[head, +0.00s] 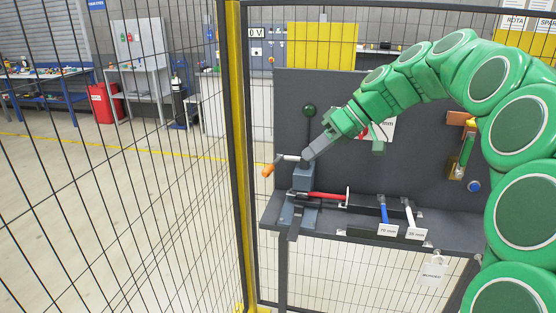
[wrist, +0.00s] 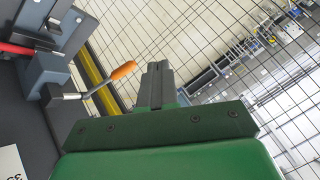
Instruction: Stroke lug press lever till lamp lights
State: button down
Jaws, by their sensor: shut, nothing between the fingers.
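The lug press (head: 303,181) is a blue-grey block on the bench's left end. Its lever (head: 267,170) has an orange grip and a metal rod, and it points left and slightly down. A dark green round lamp (head: 309,110) on the grey back panel looks unlit. My gripper (head: 306,156) is shut and empty, with its tip close to the top of the press. In the wrist view, the shut fingers (wrist: 157,78) stand beside the orange grip (wrist: 123,70), with a small gap in the picture. Contact with the lever cannot be told from the head view.
A yellow post (head: 237,150) and mesh fence are close on the left. An orange-and-green tool (head: 464,150) hangs at right.

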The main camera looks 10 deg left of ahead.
jog(key=w+a+n+y, duration=0.1)
jog(key=w+n, duration=0.3)
jog(key=w, duration=0.8)
jog(key=shift+a+r+y, duration=0.3)
jog(key=shift+y, duration=0.3)
send_over(273, 164)
jog(key=s+d, duration=0.3)
notch_tip(273, 164, down, 7)
jog(key=shift+w+a+f, duration=0.1)
jog(key=shift+a+f, duration=0.1)
jog(key=shift+f, duration=0.4)
jog(key=shift+a+f, duration=0.2)
jog(key=shift+f, duration=0.35)
